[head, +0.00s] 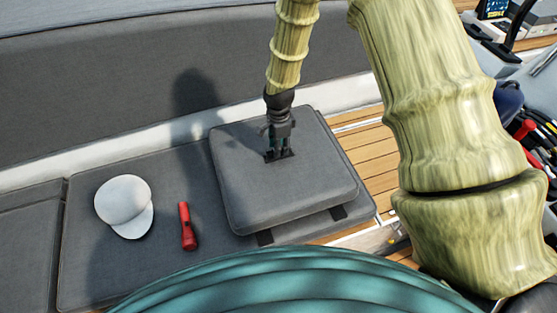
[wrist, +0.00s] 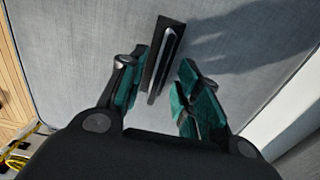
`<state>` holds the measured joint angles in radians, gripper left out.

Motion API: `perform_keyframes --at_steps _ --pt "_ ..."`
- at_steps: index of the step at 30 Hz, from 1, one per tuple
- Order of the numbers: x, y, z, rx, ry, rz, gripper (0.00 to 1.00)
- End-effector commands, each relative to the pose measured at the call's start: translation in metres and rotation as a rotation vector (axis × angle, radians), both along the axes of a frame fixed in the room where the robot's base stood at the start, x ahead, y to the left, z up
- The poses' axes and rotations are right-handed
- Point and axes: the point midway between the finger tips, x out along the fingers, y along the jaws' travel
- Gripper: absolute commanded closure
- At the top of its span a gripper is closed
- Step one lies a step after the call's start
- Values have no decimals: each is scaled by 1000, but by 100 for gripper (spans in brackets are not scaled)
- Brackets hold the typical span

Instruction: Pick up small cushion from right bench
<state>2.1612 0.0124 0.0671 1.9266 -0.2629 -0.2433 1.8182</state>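The small cushion (head: 290,190) is a thick grey square pad lying flat on the right end of the bench seat (head: 85,255) in the head view. Its grey surface (wrist: 75,45) fills most of the wrist view. A black strap-like handle (wrist: 164,48) stands out from the cushion. My gripper (head: 278,150) points down at the cushion's top, near its middle. In the wrist view my gripper (wrist: 163,66) is open, with teal finger pads on either side of the handle's near end. I cannot tell whether the fingers touch the cushion.
A white cap (head: 123,205) and a red flashlight (head: 186,227) lie on the bench left of the cushion. A grey backrest (head: 110,90) rises behind. Wooden slats (head: 370,155) show to the right. Blue, red and black gear (head: 525,130) crowds the far right.

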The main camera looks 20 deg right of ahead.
Motion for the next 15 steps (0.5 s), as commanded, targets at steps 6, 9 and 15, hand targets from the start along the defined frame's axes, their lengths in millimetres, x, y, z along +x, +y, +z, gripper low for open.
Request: perform_keyframes --at_steps 6,9,15 --pt "-1 0 -16 0 2 0 67" --pt "-1 0 -18 0 1 -1 67" --pt "-1 0 -19 0 1 -1 67"
